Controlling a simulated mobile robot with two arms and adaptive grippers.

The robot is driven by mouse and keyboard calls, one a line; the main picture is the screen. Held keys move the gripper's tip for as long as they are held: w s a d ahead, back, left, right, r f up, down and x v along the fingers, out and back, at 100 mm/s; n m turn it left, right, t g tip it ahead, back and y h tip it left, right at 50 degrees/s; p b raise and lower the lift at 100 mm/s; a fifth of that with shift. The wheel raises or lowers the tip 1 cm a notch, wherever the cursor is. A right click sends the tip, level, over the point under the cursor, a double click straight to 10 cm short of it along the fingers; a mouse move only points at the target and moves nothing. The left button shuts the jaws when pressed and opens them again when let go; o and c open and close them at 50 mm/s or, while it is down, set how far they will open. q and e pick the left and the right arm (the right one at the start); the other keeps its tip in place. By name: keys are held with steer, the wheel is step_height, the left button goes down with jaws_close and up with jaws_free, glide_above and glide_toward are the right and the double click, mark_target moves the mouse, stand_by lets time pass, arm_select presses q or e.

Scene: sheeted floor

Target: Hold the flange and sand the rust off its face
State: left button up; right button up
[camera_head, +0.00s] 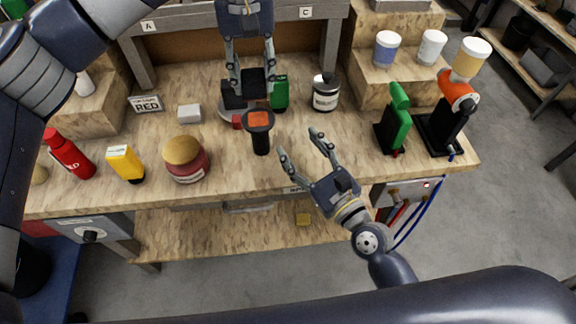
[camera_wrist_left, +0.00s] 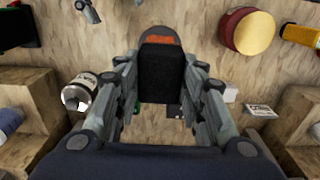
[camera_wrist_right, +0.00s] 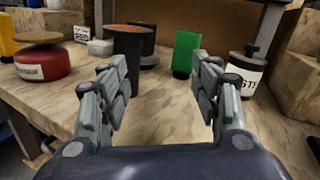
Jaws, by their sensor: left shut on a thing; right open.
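The flange (camera_head: 258,120) is a dark upright piece with a wide round top, a narrower neck and an orange-brown rust patch on its upward face. It shows in the right wrist view (camera_wrist_right: 128,58) and partly in the left wrist view (camera_wrist_left: 161,40). My left gripper (camera_head: 251,86), pointing down just behind the flange, is shut on a black block (camera_wrist_left: 160,78) that covers part of the flange in its wrist view. My right gripper (camera_head: 298,143) is open and empty, at the bench's front, right of the flange and apart from it. The flange's underside contact is unclear.
A labelled canister (camera_head: 326,95) stands behind right.

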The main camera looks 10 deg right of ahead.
mark_target(265, 139)
steer(key=shift+m+g, duration=0.3)
steer(key=shift+m, duration=0.6)
steer(key=s+a, duration=0.1)
steer(key=s+a+f, duration=0.1)
steer(key=s+a, duration=0.1)
steer(key=shift+a+f, duration=0.15)
steer(key=shift+a, duration=0.1)
steer(key=shift+y, duration=0.4)
steer(key=x, duration=1.2)
steer(key=shift+f, duration=0.15)
steer(key=shift+s, duration=0.1)
steer(key=shift+c, duration=0.3)
jaws_close()
